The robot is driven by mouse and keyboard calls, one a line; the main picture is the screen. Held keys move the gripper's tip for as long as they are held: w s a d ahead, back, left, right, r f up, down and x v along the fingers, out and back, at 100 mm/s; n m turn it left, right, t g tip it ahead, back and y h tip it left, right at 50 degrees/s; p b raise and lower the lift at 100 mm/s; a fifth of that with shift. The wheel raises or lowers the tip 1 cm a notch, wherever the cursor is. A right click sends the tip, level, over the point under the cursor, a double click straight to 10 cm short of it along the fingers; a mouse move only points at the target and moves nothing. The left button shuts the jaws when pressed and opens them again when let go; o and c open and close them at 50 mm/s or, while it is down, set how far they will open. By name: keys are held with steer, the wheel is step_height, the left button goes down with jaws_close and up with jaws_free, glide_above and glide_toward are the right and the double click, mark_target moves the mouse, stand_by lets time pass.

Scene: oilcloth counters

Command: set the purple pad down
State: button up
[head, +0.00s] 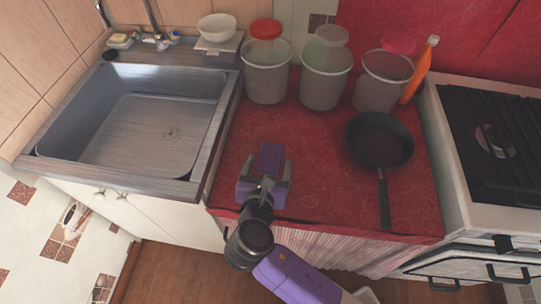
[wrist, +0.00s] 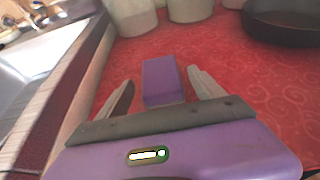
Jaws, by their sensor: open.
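The purple pad (head: 271,158) is a small block on the red oilcloth counter (head: 315,190), towards its left side near the sink. It also shows in the wrist view (wrist: 162,80), just ahead of and between my gripper's fingers. My gripper (head: 267,175) is open, with a finger on either side of the pad's near end. In the wrist view, gaps show between the pad and both fingers (wrist: 164,88). The pad's near lower end is hidden behind the gripper body.
A dark frying pan (head: 378,142) lies to the right, its handle towards the front edge. Several lidded canisters (head: 266,78) and an orange bottle (head: 419,70) stand at the back. The sink (head: 150,125) is left, the stove (head: 495,150) right. Cloth between pad and pan is clear.

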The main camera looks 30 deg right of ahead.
steer(key=v, duration=0.7)
steer(key=shift+s+a, duration=0.15)
steer(key=shift+s, duration=0.1)
steer(key=w+a+m+y, duration=0.1)
steer(key=w+a+r+m+t+y, duration=0.1)
steer(key=a, duration=0.1)
steer(key=w+a+m+t+y, duration=0.1)
steer(key=a, duration=0.1)
steer(key=shift+a+r, duration=0.15)
steer(key=shift+a, duration=0.05)
steer(key=a+m+y, duration=0.2)
steer(key=shift+s+a+t+y, duration=0.1)
steer(key=shift+s+t+y, duration=0.1)
steer(key=shift+t+y, duration=0.1)
steer(key=s+d+r+m, duration=0.2)
steer(key=s+d+m, duration=0.2)
steer(key=s+m, duration=0.4)
steer(key=s+d+r+m+t+y, duration=0.1)
steer(key=s+d+r+m, duration=0.1)
steer(key=s+d+m, duration=0.3)
steer(key=s+d+r+m+y, duration=0.1)
steer(key=s+d+m, duration=0.4)
steer(key=s+m, duration=0.5)
steer(key=s+r, duration=0.1)
steer(key=s, duration=0.4)
steer(key=shift+s+r+m, duration=0.2)
steer(key=shift+r+m, duration=0.2)
